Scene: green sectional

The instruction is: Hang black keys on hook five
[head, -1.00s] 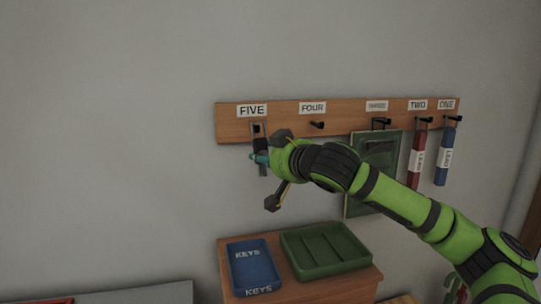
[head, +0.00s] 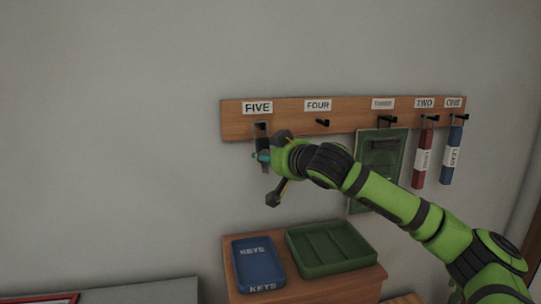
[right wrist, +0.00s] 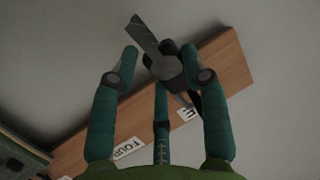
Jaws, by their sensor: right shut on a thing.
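The wooden hook board (head: 350,120) is on the wall, with labels FIVE to ONE from left to right. The black keys (head: 262,132) are upright just under the FIVE label (head: 257,107), in front of hook five. I cannot tell whether their upper end is around the hook or only before it. My right gripper (head: 264,157) is shut on the keys at their lower part. In the right wrist view the dark keys (right wrist: 148,40) stick out between the teal fingers, near the board (right wrist: 215,70). My left gripper is not in view.
Hook four (head: 322,122) is bare. A green panel (head: 384,150) hangs at hook three, a red strip (head: 420,172) at two and a blue strip (head: 448,165) at one. Below, a blue KEYS tray (head: 258,262) and a green tray (head: 332,250) stand on a wooden cabinet.

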